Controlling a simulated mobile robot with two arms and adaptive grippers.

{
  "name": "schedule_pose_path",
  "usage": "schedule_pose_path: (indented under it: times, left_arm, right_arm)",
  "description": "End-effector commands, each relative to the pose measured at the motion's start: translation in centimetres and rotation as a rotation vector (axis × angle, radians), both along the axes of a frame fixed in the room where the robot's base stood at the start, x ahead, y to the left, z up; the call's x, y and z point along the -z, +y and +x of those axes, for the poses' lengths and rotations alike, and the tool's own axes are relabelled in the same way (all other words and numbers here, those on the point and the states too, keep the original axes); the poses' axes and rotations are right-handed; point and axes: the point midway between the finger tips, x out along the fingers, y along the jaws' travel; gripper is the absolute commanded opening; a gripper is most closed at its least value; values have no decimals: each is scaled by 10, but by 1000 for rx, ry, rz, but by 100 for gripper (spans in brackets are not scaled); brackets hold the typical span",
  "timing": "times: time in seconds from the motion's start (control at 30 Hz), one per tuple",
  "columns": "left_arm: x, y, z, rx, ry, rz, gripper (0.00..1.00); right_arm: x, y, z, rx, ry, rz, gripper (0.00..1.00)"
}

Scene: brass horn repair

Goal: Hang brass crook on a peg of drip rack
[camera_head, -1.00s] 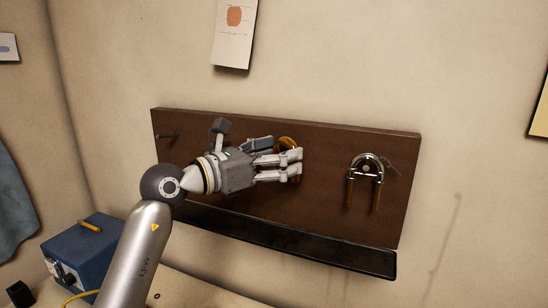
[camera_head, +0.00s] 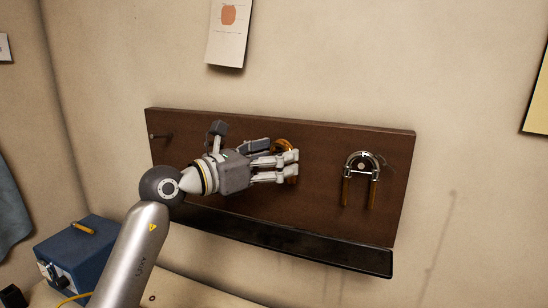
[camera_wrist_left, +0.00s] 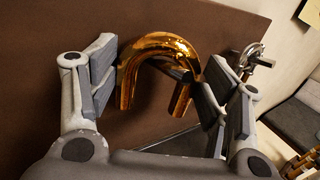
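The brass crook (camera_wrist_left: 160,48) is a shiny U-bend, bend up and legs down, in front of the brown drip rack (camera_head: 330,142). In the left wrist view a dark peg (camera_wrist_left: 177,71) shows under its bend; the crook appears to hang there. My left gripper (camera_wrist_left: 160,84) is open, with one finger on each side of the crook and narrow gaps at the pads. In the head view my left gripper (camera_head: 280,165) hides most of the crook (camera_head: 284,146) at the rack's middle. My right gripper is not in view.
A silver-and-brass U-shaped slide (camera_head: 361,175) hangs at the rack's right. A bare peg (camera_head: 162,136) is at its left end. A black drip tray (camera_head: 300,245) runs below. A blue box (camera_head: 78,250) stands at lower left.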

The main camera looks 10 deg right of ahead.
Motion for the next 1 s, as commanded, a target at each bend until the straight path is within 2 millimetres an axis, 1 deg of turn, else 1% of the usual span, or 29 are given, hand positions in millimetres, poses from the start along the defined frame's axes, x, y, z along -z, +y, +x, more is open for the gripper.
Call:
schedule_pose_path:
  times: [0.03,0.17,0.43,0.5,0.63,0.77,1.0]
  left_arm:
    - [0,0,0,0,0,0,78]
    - [0,0,0,0,0,0,95]
    - [0,0,0,0,0,0,96]
    - [1,0,0,0,1,0,96]
    - [1,6,-2,-1,1,0,96]
    - [1,23,-10,-2,-1,2,96]
    - [1,70,-32,-4,0,2,96]
  right_arm:
    - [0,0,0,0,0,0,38]
    - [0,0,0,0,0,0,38]
    - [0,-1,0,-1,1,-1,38]
    - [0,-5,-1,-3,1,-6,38]
    - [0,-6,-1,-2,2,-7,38]
    - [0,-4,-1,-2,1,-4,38]
    - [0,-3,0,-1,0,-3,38]
